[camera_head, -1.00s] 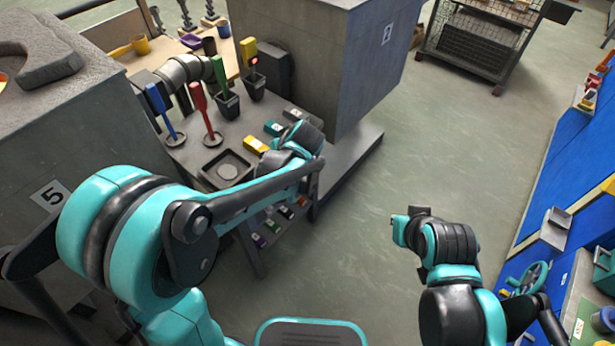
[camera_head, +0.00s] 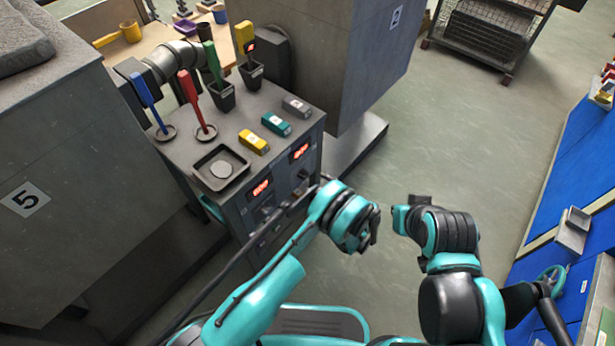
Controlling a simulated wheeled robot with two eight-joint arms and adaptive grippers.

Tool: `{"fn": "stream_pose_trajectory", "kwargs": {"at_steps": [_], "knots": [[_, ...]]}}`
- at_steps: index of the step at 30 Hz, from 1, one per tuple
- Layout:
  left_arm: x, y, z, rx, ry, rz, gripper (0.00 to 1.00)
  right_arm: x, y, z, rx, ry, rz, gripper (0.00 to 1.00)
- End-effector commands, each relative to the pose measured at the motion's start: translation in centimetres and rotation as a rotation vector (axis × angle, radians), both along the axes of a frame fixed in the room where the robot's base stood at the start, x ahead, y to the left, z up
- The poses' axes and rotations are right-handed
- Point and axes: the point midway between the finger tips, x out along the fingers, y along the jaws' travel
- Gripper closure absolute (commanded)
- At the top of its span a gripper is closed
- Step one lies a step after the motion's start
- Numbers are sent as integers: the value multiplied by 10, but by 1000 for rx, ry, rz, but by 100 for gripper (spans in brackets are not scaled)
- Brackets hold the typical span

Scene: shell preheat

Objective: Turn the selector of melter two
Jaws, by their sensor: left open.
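A grey melter cabinet (camera_head: 238,205) stands at centre left. Its front carries two red lit displays, a nearer one (camera_head: 261,187) and a farther one (camera_head: 300,151). A dark selector knob (camera_head: 303,175) sits below the farther display, and another dark knob (camera_head: 267,210) below the nearer one. I cannot read which is melter two. My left gripper (camera_head: 369,229) is open, in front and to the right of the panel, apart from both knobs. My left forearm covers the lower front. My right gripper (camera_head: 408,208) hangs over the floor; its fingers are not clear.
On the cabinet top are blue (camera_head: 147,99), red (camera_head: 191,92), green (camera_head: 213,62) and yellow (camera_head: 246,38) ladles, a square tray (camera_head: 203,183) and small yellow, teal and grey blocks. A block marked 5 (camera_head: 24,200) stands left, one marked 2 (camera_head: 396,18) behind. Floor (camera_head: 460,140) to the right is clear.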

Motion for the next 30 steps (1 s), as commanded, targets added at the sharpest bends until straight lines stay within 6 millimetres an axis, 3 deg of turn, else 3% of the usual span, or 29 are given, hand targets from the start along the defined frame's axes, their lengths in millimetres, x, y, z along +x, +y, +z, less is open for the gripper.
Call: {"fn": "stream_pose_trajectory", "kwargs": {"at_steps": [12, 23, 29, 30], "knots": [[41, 42, -25, -1, 3, 2, 44, 0, 0, -23, 0, 0, 0, 100], [46, 47, -26, -1, 3, -1, 44, 0, 0, -24, 0, 0, 0, 100], [46, 47, -26, -1, 3, -1, 92, 0, 0, -24, 0, 0, 0, 100], [46, 47, -26, -1, 3, -1, 95, 0, 0, -24, 0, 0, 0, 100]]}}
